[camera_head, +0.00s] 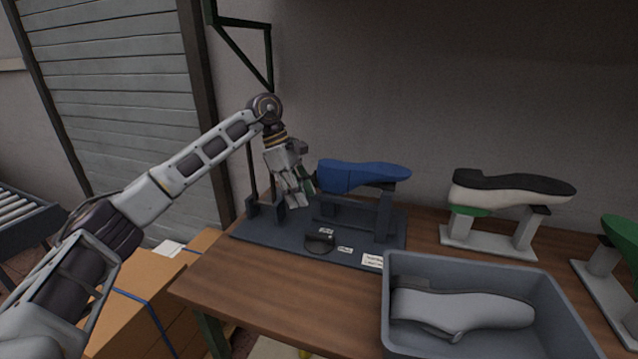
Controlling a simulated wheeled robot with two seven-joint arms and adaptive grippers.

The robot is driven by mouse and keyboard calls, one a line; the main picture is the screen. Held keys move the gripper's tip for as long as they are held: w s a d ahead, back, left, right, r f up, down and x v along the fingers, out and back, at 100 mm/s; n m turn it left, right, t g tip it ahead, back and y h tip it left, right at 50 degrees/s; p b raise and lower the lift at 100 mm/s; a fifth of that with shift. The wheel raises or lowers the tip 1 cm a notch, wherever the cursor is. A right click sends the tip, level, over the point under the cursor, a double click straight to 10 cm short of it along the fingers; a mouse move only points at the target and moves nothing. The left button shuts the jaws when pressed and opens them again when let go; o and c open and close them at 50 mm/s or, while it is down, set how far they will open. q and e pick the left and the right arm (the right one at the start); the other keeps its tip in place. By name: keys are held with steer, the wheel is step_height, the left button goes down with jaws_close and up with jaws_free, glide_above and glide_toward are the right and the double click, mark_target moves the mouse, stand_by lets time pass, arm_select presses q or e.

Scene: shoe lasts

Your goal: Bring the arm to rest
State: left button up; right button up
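My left gripper (300,194) points down over the left part of a dark base plate (372,254) on the wooden table. Its fingers are small and partly overlap each other in the view, so I cannot tell whether they are open or shut. A blue shoe last (362,176) rests on grey posts on the plate, just right of the gripper. The gripper looks very near the last's left end; I cannot tell whether they touch. My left arm reaches in from the left side. My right gripper is not in view.
A grey bin (402,262) with a grey last (462,312) inside stands at the front right. A black-and-white last (510,198) on a stand and a green one (622,232) are at the right. Cardboard boxes (140,268) stand left of the wooden table (262,292).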

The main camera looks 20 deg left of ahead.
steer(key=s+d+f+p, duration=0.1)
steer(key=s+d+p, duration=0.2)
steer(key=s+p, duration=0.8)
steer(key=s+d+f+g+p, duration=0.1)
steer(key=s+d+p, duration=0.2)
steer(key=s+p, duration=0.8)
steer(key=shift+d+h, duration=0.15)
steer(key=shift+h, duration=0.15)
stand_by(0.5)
